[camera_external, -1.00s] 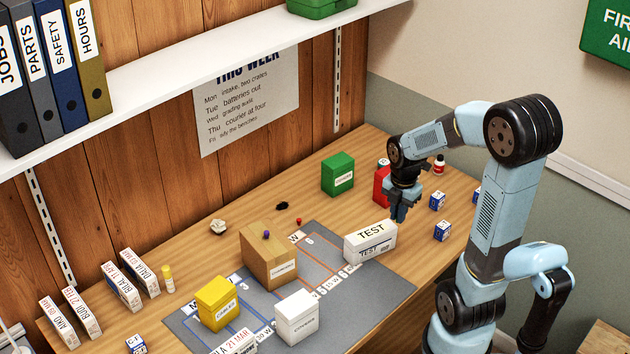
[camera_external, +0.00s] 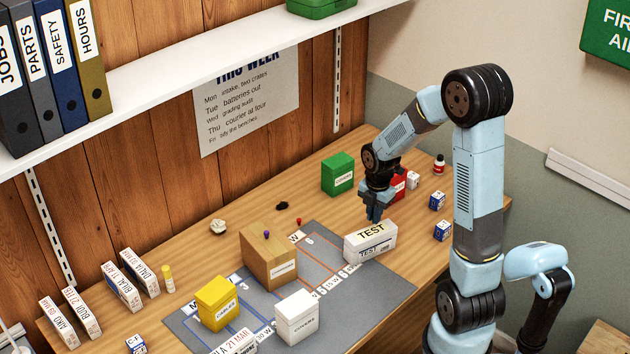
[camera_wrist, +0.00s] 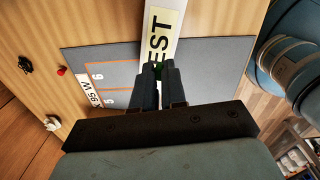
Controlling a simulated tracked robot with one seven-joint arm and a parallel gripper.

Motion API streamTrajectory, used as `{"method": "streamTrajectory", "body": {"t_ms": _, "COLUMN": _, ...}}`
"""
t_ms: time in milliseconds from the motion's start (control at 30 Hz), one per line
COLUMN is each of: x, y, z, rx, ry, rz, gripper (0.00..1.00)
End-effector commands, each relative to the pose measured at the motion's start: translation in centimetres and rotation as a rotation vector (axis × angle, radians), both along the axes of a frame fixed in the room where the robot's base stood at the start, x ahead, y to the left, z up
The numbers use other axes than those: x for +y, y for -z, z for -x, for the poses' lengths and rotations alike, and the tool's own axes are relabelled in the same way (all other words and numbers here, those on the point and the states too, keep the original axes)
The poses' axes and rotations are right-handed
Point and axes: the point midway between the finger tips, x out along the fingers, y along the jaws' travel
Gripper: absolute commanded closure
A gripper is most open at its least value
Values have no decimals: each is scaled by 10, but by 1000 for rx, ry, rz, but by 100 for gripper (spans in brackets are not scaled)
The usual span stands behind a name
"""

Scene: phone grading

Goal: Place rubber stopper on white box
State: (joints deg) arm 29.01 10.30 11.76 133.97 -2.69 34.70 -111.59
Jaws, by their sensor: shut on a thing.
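My gripper (camera_external: 374,214) is above the desk, just behind and over the far side of the white TEST box. In the wrist view my gripper (camera_wrist: 158,78) is nearly closed, with a small dark green thing (camera_wrist: 159,71) between its fingertips. This appears to be the rubber stopper, mostly hidden by the fingers. A white lidded box (camera_external: 297,317) with a label stands upright at the front of the grey mat (camera_external: 345,318). Nothing lies on its lid.
The TEST box (camera_external: 370,241) lies below my gripper. A brown box (camera_external: 268,257) with a purple piece on top and a yellow box (camera_external: 217,303) stand on the mat. Green (camera_external: 338,174) and red (camera_external: 398,185) boxes stand behind. Small blue-white boxes are at right.

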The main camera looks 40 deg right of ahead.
Motion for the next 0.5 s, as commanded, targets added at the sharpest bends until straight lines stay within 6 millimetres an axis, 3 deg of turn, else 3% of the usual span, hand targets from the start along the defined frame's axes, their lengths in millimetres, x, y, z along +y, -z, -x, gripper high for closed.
{"method": "streamTrajectory", "body": {"t_ms": 300, "x": 0, "y": 32, "z": -4, "rx": 3, "ry": -2, "rz": -2, "gripper": 100}}
{"method": "streamTrajectory", "body": {"t_ms": 500, "x": -1, "y": 36, "z": -5, "rx": 0, "ry": -1, "rz": 0, "gripper": 100}}
